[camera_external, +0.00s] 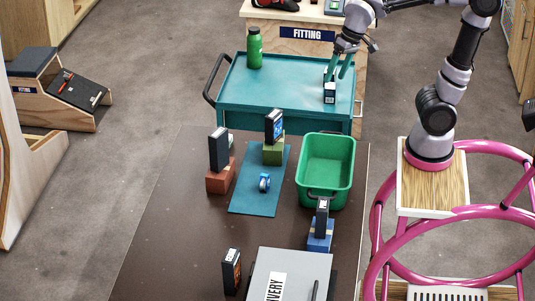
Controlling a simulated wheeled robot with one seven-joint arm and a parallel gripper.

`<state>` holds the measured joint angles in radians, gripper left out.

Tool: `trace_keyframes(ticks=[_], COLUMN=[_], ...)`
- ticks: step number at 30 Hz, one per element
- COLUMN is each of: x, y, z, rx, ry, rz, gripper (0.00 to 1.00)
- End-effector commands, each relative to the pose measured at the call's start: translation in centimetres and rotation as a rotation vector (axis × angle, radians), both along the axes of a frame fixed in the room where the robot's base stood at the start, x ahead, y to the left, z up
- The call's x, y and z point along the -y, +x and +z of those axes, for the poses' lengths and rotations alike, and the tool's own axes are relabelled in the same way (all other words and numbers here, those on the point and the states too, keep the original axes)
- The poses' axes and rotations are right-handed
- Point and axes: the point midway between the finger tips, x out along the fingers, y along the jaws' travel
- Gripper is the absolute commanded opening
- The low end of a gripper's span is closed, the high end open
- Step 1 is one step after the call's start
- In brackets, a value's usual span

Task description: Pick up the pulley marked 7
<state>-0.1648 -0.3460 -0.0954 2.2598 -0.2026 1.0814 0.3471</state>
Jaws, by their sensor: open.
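A small blue and white rounded object (264,183), which looks like a pulley, sits on the teal mat (250,204) on the dark table. Any number on it is too small to read. My gripper (336,77) is open at the end of the raised arm, over the right part of the teal cart (285,90). It is well behind and to the right of the blue object. A small dark box with a white label (330,94) shows just below the fingertips. I cannot tell whether the fingers touch it.
A green bin (350,175) stands right of the mat. Dark boxes stand on a red block (220,183), a green block (273,155) and a blue block (319,238). A green bottle (254,48) stands on the cart. A grey case (305,270) lies at the front.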

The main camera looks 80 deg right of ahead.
Motion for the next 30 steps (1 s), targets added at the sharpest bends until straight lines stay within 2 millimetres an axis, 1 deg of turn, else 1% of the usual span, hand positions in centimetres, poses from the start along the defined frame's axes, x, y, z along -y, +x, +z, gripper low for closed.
trace_keyframes(ticks=[1, 5, 8, 11, 12, 14, 16, 20, 21, 23, 24, 26, 30], x=[-0.3, -0.7, -1.2, -1.8, -2.0, -2.5, -3.0, -4.2, -4.5, -5.1, -5.5, -6.2, -7.7], y=[1.6, 5.2, 7.8, 10.3, 11.2, 12.6, 14.1, 16.5, 17.2, 18.1, 18.7, 19.4, 20.8], z=[-0.9, -3.3, -5.5, -8.1, -9.2, -10.9, -13.0, -17.1, -18.4, -20.3, -21.7, -23.7, -28.4], rx=[-0.056, -0.181, -0.263, -0.331, -0.353, -0.38, -0.402, -0.413, -0.408, -0.392, -0.376, -0.345, -0.23], ry=[-0.012, -0.059, -0.118, -0.193, -0.228, -0.283, -0.355, -0.499, -0.547, -0.619, -0.668, -0.74, -0.906], rz=[-0.029, -0.136, -0.221, -0.31, -0.345, -0.399, -0.463, -0.577, -0.614, -0.664, -0.696, -0.744, -0.844], gripper=[0.78, 0.78, 0.78, 0.78, 0.78, 0.78, 0.78, 0.78, 0.78, 0.78, 0.78, 0.78, 0.78])
